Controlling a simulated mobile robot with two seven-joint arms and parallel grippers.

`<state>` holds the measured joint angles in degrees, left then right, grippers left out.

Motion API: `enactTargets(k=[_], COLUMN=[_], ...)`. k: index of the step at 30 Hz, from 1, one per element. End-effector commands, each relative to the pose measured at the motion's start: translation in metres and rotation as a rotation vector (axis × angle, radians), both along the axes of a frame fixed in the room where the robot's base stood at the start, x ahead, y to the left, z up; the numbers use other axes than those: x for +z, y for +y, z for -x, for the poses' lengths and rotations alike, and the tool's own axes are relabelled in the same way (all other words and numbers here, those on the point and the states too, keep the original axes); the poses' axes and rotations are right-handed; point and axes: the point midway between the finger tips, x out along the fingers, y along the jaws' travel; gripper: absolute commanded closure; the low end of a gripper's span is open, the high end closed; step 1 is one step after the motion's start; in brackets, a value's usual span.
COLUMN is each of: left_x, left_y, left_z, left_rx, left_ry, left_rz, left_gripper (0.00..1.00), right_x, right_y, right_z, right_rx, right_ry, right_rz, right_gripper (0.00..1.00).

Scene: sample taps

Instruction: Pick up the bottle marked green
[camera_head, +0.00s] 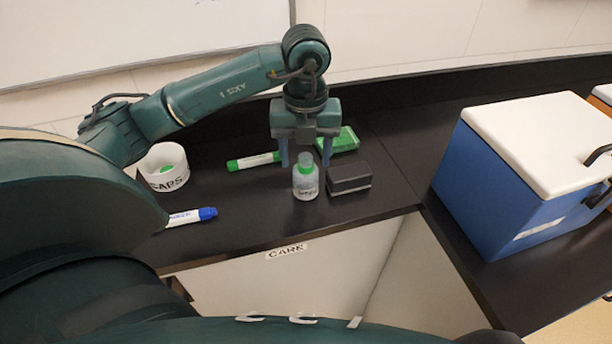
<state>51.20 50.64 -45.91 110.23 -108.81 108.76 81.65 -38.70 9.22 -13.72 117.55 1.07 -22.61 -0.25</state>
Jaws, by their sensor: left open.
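A small clear bottle with a green cap (306,182) stands upright on the black counter. It has a white label whose writing I cannot read. My left gripper (305,160) points down over it and is open. Its two fingers show left and right of the bottle's cap, and I cannot tell whether they touch it. My right gripper is not in view.
A dark block (349,179) stands close to the right of the bottle. A green box (346,139) and a green marker (253,161) lie behind. A white bowl marked CAPS (165,177) and a blue marker (191,217) are left. A blue cooler (500,180) is right.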

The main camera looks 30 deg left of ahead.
Motion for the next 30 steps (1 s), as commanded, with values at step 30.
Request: enactTargets(k=[30], left_x=[-0.056], left_y=[0.002], left_z=[-0.003], left_rx=[-0.001], left_ry=[-0.003], left_rz=[0.002], left_gripper=[0.65], right_x=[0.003], right_y=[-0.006], right_z=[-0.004], right_rx=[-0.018], right_ry=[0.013], right_rz=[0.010], right_gripper=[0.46])
